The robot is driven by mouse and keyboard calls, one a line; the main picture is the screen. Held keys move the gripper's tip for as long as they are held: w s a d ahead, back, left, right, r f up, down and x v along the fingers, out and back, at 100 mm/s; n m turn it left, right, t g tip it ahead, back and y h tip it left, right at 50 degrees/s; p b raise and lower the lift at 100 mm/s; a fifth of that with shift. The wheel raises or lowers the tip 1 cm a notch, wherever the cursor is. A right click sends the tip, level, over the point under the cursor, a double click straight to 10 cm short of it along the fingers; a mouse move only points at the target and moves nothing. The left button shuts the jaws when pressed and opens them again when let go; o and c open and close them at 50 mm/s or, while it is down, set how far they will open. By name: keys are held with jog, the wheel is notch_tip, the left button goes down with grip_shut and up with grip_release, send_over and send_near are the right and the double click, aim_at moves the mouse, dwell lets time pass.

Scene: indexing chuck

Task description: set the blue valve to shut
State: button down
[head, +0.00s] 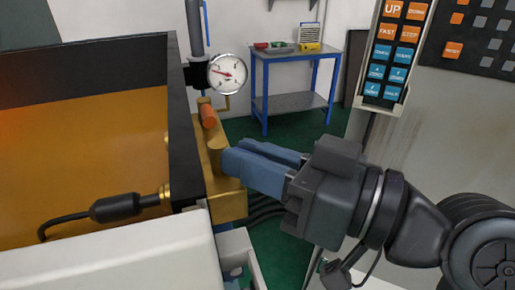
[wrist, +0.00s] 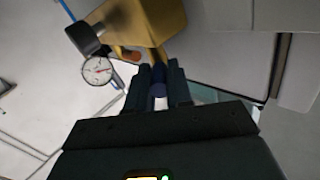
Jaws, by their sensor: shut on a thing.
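My gripper (head: 232,160) reaches in from the right to the front of the brass block (head: 228,203). In the wrist view its two fingers (wrist: 159,82) are shut on a dark blue valve handle (wrist: 159,90), which sits between the fingertips below the brass block (wrist: 150,20). In the head view the fingers hide this blue valve, so its angle cannot be told there. An orange handle (head: 207,115) lies on the block just behind the fingers; it also shows in the wrist view (wrist: 134,56).
A round gauge (head: 228,73) with a red needle stands above the block, beside a grey pipe with a blue lever (head: 206,22). A dark-framed amber panel (head: 85,140) is at left. A button pendant (head: 390,55) hangs at right. A blue table (head: 295,55) stands behind.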

jog(key=m+t+h+p, duration=0.2)
jog(key=s+a+m+t+h+p, duration=0.1)
jog(key=t, duration=0.1)
jog(key=shift+r+m, duration=0.1)
jog(key=shift+m, duration=0.2)
jog(key=shift+s+h+p, duration=0.1)
jog(key=shift+h+p, duration=0.25)
jog(key=shift+h, duration=0.05)
jog(key=c, duration=1)
grip_release()
jog(key=shift+c, duration=0.2)
jog(key=shift+f+b, duration=0.2)
jog(key=shift+b, duration=0.3)
